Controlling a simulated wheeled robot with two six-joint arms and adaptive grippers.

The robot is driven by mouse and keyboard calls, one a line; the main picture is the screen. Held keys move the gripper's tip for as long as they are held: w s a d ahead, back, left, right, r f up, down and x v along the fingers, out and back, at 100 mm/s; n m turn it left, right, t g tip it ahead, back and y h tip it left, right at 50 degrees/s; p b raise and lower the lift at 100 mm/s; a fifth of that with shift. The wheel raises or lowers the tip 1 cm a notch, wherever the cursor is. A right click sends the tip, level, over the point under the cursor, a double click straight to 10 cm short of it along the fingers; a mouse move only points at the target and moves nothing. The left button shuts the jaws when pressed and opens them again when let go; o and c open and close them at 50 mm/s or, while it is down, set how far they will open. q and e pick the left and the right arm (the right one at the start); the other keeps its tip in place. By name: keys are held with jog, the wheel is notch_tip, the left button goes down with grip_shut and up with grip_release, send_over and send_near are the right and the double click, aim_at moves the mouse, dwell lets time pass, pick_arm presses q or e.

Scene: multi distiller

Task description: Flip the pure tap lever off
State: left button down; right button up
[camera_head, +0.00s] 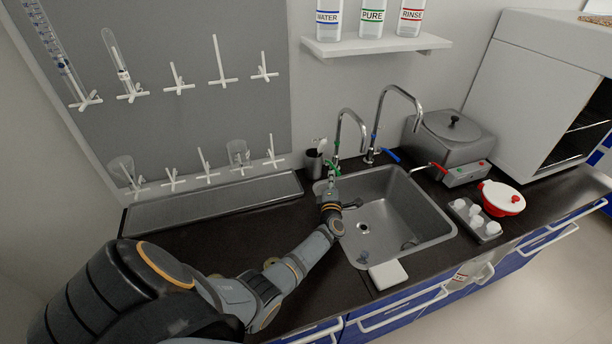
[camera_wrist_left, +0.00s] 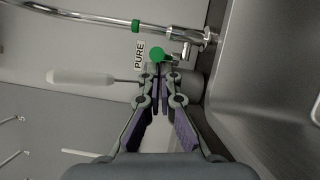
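The pure tap (camera_head: 346,130) is a chrome gooseneck with green bands, standing behind the sink. In the left wrist view its chrome body (camera_wrist_left: 188,38) lies at the top, beside a "PURE" label (camera_wrist_left: 139,55). The green-tipped lever (camera_wrist_left: 156,55) is just ahead of my left fingertips; I cannot tell whether they touch. In the head view green parts (camera_head: 333,170) show at the tap's base, just beyond my left gripper (camera_head: 331,190). In the wrist view my left gripper (camera_wrist_left: 158,74) has its fingers together, with nothing visibly held. My right gripper is not in view.
The sink (camera_head: 405,188) lies right of my left gripper. A second tap (camera_head: 378,115) with a blue lever (camera_head: 390,155) stands right of the pure tap. A dark cup (camera_head: 313,164) is left of it. A steel bath (camera_head: 445,140) stands at the right.

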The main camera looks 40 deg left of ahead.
pick_arm(q)
jog(key=shift+w+d+r, duration=0.15)
jog(key=shift+w+d, duration=0.05)
dwell(0.3)
jog(key=v, duration=1.2)
jog(key=shift+s+a, duration=0.15)
